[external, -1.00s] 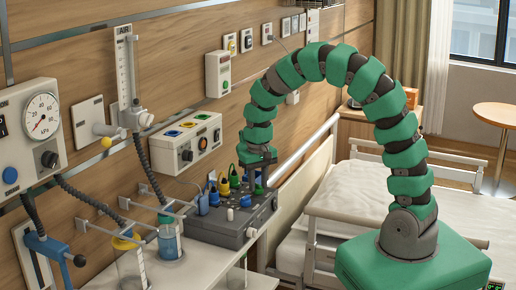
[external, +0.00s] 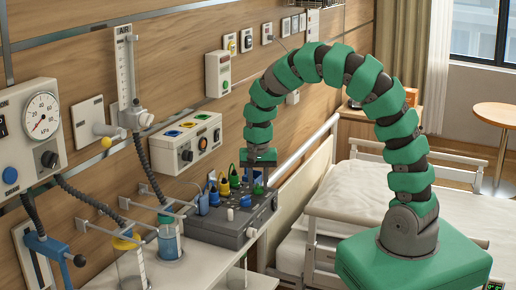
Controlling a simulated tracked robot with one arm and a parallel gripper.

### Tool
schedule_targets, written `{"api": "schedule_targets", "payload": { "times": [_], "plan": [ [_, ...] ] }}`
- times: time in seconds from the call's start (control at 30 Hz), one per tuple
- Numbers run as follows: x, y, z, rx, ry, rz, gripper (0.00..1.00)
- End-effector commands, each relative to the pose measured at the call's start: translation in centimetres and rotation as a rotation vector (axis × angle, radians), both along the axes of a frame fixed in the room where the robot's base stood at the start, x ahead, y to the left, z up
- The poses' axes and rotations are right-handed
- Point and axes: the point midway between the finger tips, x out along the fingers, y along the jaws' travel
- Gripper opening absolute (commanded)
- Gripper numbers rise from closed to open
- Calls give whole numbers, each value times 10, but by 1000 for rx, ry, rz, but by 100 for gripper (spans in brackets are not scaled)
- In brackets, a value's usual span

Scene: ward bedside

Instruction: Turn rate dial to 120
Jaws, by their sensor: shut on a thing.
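A dark grey console (external: 228,232) with several coloured plugs and knobs stands on the bedside shelf against the wall. My gripper (external: 259,187) points down at the console's right end. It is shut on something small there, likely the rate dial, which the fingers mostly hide. A blue patch shows between the fingers. The dial's scale and pointer are too small to read, so I cannot tell its setting.
Yellow (external: 224,187) and blue (external: 203,204) plugs stand left of my gripper. A white wall box (external: 186,143) hangs behind the console. Jars (external: 169,243) stand at the shelf's left. The bed rail (external: 306,150) runs close on the right.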

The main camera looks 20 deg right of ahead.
Motion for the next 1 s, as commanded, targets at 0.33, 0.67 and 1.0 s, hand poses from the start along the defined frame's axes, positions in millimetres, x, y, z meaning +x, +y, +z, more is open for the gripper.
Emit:
{"api": "schedule_targets", "payload": {
  "times": [0.33,0.67,1.0],
  "plan": [
    [1,0,1,1,-3,-1,7],
    [0,0,0,0,-2,-1,51],
    [2,1,36,3,-6,-1,51]
  ]
}}
